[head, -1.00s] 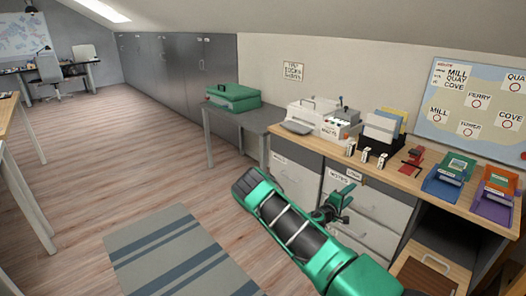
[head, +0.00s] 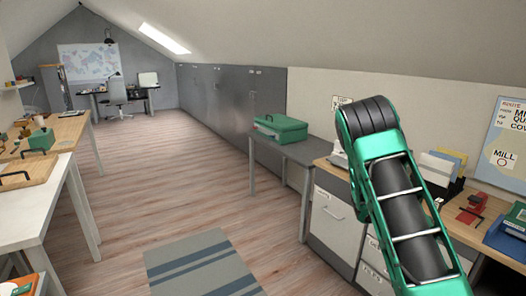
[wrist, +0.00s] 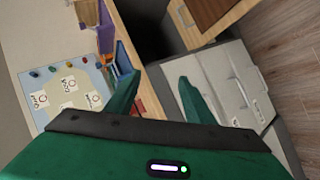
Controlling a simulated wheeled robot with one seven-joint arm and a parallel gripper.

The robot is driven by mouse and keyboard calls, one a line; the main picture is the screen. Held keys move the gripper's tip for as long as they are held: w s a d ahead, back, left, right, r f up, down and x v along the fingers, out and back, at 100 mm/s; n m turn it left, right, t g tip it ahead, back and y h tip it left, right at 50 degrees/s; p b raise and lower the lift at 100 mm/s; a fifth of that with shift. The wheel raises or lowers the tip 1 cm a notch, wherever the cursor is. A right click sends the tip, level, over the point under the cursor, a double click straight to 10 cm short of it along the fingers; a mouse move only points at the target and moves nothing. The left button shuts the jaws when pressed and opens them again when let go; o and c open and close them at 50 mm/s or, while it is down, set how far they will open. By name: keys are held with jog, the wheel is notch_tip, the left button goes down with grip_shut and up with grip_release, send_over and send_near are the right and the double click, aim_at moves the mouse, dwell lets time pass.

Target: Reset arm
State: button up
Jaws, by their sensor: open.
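My gripper (wrist: 155,98) shows in the wrist view with its two green fingers apart and nothing between them. Behind the fingers are the desk edge and the light drawer fronts (wrist: 222,85), seen tilted. In the head view my green and black arm rises at the right, in front of the desk (head: 318,163); my gripper is not seen there.
A green case (head: 280,129) sits on a grey side table (head: 300,152). Card holders (head: 440,165), a red device (head: 473,207) and a blue tray (head: 508,238) stand on the desk. A striped rug (head: 200,266) lies on the open wood floor. Worktables (head: 40,205) line the left.

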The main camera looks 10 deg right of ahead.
jog(key=s+a+r+t+y, duration=0.1)
jog(key=s+a+r+y, duration=0.4)
jog(key=s+a, duration=0.8)
jog(key=s+a+r+m+t+y, duration=0.1)
jog(key=s+a+r+y, duration=0.5)
jog(key=s+a+r, duration=0.5)
jog(key=s+a, duration=0.3)
jog(key=shift+s+a, duration=0.25)
jog(key=shift+a, duration=0.15)
jog(key=shift+w+f, duration=0.3)
jog(key=shift+w, duration=0.3)
